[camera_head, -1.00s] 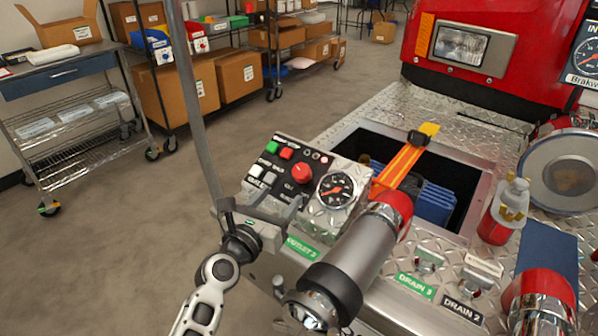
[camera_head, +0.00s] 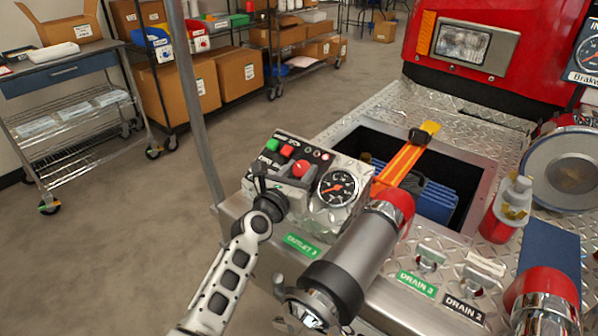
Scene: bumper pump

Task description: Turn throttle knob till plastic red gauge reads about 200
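The throttle knob (camera_head: 302,168) is the round red knob on the sloped control panel, partly hidden by my gripper. The gauge (camera_head: 338,188) beside it on the right is round with a black face and a red needle; its reading is too small to tell. My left gripper (camera_head: 285,181) is over the panel, its fingers spread apart. One finger is at the panel's left part and the other is close to the knob's lower side; I cannot tell whether it touches. My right gripper is out of view.
Green (camera_head: 272,145) and red (camera_head: 287,151) buttons sit at the panel's top left. A grey pole (camera_head: 192,110) stands to the left. An open bin (camera_head: 470,190) lies behind.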

